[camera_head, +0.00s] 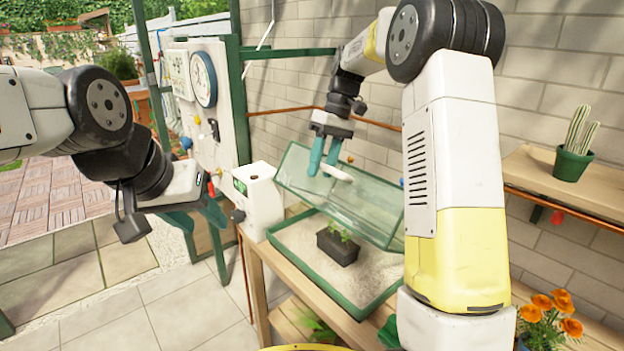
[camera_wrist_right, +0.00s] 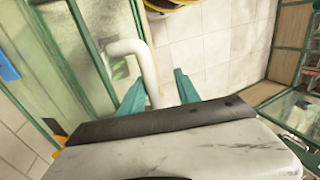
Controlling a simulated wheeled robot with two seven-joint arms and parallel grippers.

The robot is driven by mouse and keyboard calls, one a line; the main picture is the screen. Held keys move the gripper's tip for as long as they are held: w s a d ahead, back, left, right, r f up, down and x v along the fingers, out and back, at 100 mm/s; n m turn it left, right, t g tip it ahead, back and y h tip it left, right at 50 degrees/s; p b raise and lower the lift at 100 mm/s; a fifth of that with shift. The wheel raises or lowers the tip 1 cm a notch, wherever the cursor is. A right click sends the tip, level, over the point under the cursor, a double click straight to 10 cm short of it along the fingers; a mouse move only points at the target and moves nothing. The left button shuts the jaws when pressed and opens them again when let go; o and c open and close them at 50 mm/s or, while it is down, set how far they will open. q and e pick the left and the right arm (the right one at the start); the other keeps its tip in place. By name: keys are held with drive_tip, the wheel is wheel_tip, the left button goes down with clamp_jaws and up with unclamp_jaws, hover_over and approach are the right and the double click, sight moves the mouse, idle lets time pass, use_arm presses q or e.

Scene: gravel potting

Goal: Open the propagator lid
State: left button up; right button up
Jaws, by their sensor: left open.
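The propagator has a green-framed clear lid (camera_head: 375,207), which stands raised and tilted over the back of its green base tray (camera_head: 318,278). A white handle (camera_head: 338,173) sticks out from the lid. My right gripper (camera_head: 323,170) is at this handle. In the right wrist view the handle (camera_wrist_right: 149,75) passes between the teal fingertips (camera_wrist_right: 160,77), with a gap on the right side, so the jaws look open. My left gripper (camera_head: 198,216) is open and empty, left of the bench and apart from the propagator.
A black pot with a seedling (camera_head: 338,245) stands on pale gravel in the tray. A white box-shaped device (camera_head: 262,200) is left of the tray. A potted cactus (camera_head: 573,160) sits on the right shelf. Orange flowers (camera_head: 550,312) are at lower right.

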drive_tip(key=shift+s+a+f+t+h, duration=0.2)
drive_tip(key=shift+s+a+f, duration=0.2)
drive_tip(key=shift+a+f, duration=0.15)
drive_tip(key=shift+s+a+f+t+h, duration=0.1)
drive_tip(key=shift+s+a+f+h, duration=0.1)
drive_tip(key=shift+s+a+f, duration=0.25)
drive_tip(key=shift+w, duration=0.1)
drive_tip(key=s+v, duration=0.1)
drive_tip(key=v, duration=0.7)
drive_tip(key=shift+w+a+r, duration=0.2)
drive_tip(key=shift+w+r, duration=0.15)
drive_tip(key=shift+r, duration=0.15)
